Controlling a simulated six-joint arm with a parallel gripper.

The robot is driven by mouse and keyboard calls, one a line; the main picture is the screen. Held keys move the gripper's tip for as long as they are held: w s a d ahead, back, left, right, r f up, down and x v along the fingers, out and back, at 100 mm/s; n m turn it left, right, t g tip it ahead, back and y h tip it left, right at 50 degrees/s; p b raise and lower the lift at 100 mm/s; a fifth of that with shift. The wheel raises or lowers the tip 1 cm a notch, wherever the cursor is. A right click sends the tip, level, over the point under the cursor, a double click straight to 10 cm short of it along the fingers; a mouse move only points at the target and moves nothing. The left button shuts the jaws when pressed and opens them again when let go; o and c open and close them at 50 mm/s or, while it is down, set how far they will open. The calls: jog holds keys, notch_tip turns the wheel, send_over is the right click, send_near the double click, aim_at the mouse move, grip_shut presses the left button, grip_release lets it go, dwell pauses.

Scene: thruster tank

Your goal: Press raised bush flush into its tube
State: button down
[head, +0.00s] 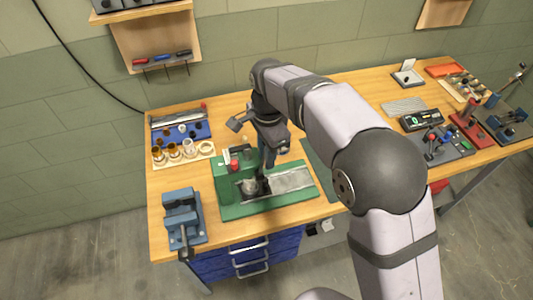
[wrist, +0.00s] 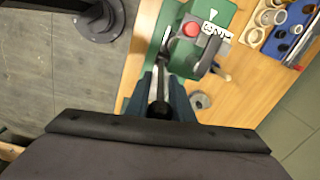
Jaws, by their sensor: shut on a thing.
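My gripper (head: 265,165) points down over the green bench machine (head: 221,184), which has a red button (head: 234,165) and a grey metal plate (head: 290,180). In the wrist view, my gripper (wrist: 160,92) is shut on a slim grey metal bar (wrist: 160,75), with a dark round end between the fingers. The green machine, with its red button (wrist: 191,29) and a grey handle (wrist: 208,55), lies just beyond the fingers. A small grey round piece (head: 250,186) sits in a dark recess of the machine. I cannot make out the raised bush or its tube for certain.
A blue vise (head: 183,215) stands at the table's front left. Behind the machine are a blue tray (head: 183,131) and a board of rings and cups (head: 190,153). A black-and-grey box (head: 421,120) and several tools fill the right side. The arm blocks part of the middle.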

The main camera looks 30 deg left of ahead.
jog(key=shift+w, duration=0.1)
jog(key=w+d+f+g+y+b, duration=0.4)
jog(key=f+g+y+b, duration=0.1)
jog(key=f+g+y, duration=0.3)
jog(key=shift+d+f+g+y, duration=0.3)
jog(key=shift+d+f, duration=0.05)
jog(key=shift+f, duration=0.05)
dwell(0.9)
dwell(1.1)
